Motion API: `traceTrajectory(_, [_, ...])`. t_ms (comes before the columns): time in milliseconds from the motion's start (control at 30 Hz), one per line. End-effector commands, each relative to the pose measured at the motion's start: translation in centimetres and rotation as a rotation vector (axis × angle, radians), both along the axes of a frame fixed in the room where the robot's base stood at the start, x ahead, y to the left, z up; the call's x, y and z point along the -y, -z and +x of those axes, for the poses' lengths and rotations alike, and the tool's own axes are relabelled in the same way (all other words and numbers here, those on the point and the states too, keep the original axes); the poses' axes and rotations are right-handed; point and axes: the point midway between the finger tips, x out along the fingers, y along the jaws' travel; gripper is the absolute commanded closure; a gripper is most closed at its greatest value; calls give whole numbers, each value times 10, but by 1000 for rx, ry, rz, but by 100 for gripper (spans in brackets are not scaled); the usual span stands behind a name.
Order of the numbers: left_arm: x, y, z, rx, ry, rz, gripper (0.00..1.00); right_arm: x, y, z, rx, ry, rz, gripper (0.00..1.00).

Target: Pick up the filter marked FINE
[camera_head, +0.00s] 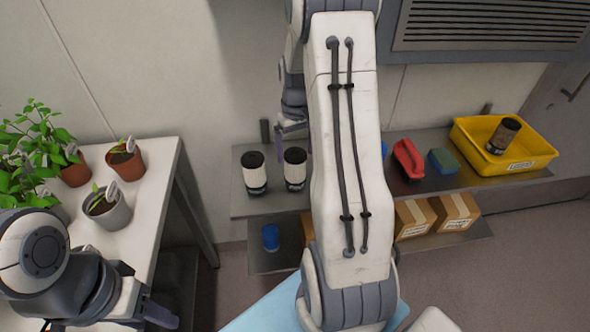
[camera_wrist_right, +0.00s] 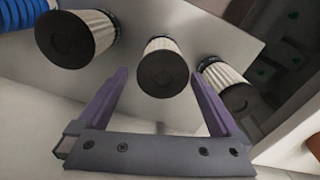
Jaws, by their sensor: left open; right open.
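Two white pleated filters with black caps stand upright on the upper shelf in the head view, one at left (camera_head: 255,174) and one beside it (camera_head: 295,170). The right wrist view shows three: a left filter (camera_wrist_right: 76,38), a middle filter (camera_wrist_right: 161,66) and a right filter (camera_wrist_right: 226,86). The third is not visible in the head view, where my right arm covers part of the shelf. No marking is readable, so I cannot tell which is FINE. My right gripper (camera_head: 292,130) is open and empty, its fingers either side of the middle filter's line. My left gripper (camera_head: 150,313) is open, low by the plant table.
A yellow bin (camera_head: 528,150) holding a dark-topped cylinder, a red item (camera_head: 408,160) and a blue-green block (camera_head: 443,161) are on the upper shelf (camera_head: 242,205). Cardboard boxes (camera_head: 455,210) and a blue object (camera_head: 270,238) are on the lower one. Potted plants (camera_head: 108,208) stand on the left table.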

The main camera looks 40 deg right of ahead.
Motion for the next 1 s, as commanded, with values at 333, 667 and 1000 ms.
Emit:
traceTrajectory(333, [0, -5, 0, 0, 0, 0, 50, -5, 38, -3, -5, -1, 2, 0])
traceTrajectory(667, [0, -5, 0, 0, 0, 0, 50, -4, 60, -3, 0, 0, 0, 0])
traceTrajectory(1000, [0, -5, 0, 0, 0, 0, 50, -4, 60, -3, 1, 0, 0, 87])
